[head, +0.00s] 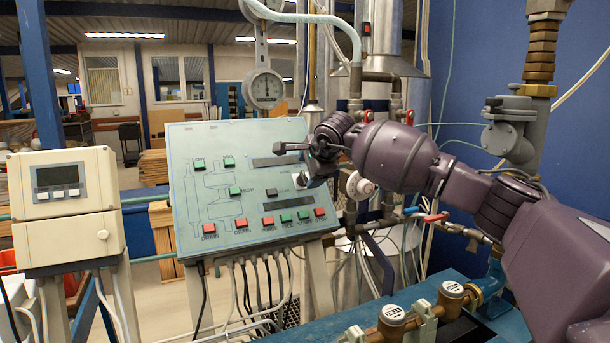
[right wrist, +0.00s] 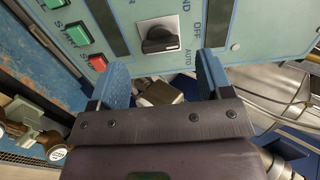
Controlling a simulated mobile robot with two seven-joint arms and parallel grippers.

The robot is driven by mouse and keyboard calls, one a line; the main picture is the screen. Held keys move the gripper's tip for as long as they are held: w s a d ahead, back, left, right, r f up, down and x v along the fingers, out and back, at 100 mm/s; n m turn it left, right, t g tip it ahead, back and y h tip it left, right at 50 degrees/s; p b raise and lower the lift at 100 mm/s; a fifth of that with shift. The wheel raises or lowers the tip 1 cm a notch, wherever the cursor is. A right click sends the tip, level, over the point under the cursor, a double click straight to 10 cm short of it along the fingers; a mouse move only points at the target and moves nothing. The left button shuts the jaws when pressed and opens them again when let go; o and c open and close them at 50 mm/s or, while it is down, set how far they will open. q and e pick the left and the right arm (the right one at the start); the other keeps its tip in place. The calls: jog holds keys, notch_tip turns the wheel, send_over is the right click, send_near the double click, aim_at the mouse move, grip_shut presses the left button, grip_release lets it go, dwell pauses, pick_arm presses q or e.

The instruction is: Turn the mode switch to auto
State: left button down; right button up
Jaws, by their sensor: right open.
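The mode switch is a black knob (right wrist: 161,41) on a white square plate (right wrist: 143,28) in the right wrist view. Labels beside it read OFF and AUTO, with a third cut off at the top edge. The knob's bar lies roughly crosswise in that view; I cannot tell for sure which label it points to. My right gripper (right wrist: 163,76) is open, its two blue fingers apart and empty, with the knob ahead between their tips. In the head view my right gripper (head: 298,164) is at the right side of the control panel (head: 215,165) and partly hides the switch.
Red and green buttons (head: 286,217) line the panel's lower part. A beige meter box (head: 68,205) stands at the left, and a round dial gauge (head: 265,89) is behind the panel. Pipes and valves (head: 510,130) crowd the right. Cables hang below the panel.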

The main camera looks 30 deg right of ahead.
aim_at(304, 177)
jog(key=shift+x, duration=2)
pick_arm(q)
jog(key=shift+w+r, duration=0.45)
jog(key=shift+r, duration=0.25)
